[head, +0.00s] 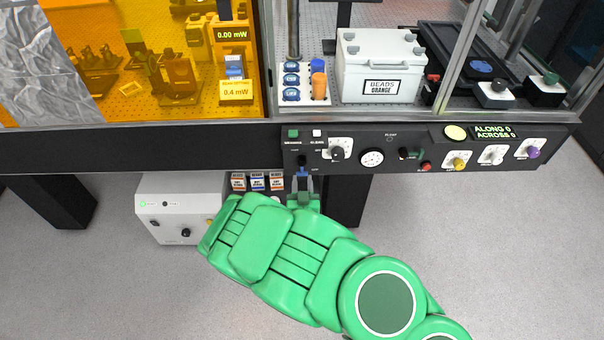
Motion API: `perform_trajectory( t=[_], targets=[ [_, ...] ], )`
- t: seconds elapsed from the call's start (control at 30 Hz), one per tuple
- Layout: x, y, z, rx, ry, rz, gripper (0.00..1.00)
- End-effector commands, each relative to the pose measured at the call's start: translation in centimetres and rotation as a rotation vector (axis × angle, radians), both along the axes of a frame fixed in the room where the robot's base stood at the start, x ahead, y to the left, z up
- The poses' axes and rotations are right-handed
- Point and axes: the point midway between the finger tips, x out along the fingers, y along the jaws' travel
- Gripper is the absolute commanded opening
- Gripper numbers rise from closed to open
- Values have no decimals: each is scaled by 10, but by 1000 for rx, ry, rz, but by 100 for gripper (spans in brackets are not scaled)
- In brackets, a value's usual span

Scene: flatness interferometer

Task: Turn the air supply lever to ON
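A white plate with a black handle (338,150) sits on the front of the dark control panel, just left of the round gauge. Small lettering that looks like OFF is at the plate's left. I take this handle to be the air supply lever, but its label is too small to be sure. My gripper (302,186) is below the panel's lower left part, under a small dark knob with a blue part (302,166). It is below and left of the black handle, apart from it. My green arm hides most of the gripper, and its finger opening is unclear.
The panel also holds a round gauge (372,157), a red button (426,166) and yellow (459,163), white (493,155) and purple (532,151) knobs. A grey box (180,207) stands below left. Labelled packets (257,182) hang beside my gripper. The floor to the right is clear.

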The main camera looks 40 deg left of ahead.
Motion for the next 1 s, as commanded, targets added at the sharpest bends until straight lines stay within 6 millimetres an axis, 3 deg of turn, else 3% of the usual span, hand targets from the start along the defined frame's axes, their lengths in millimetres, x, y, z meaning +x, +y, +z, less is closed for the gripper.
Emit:
perform_trajectory(
  t=[0.4, 0.93, 1.0],
  targets=[
    [23, 22, -1, -1, 3, -2, 36],
    [28, 29, 0, 0, 1, 0, 36],
    [28, 28, 0, -1, 2, 0, 25]
  ],
)
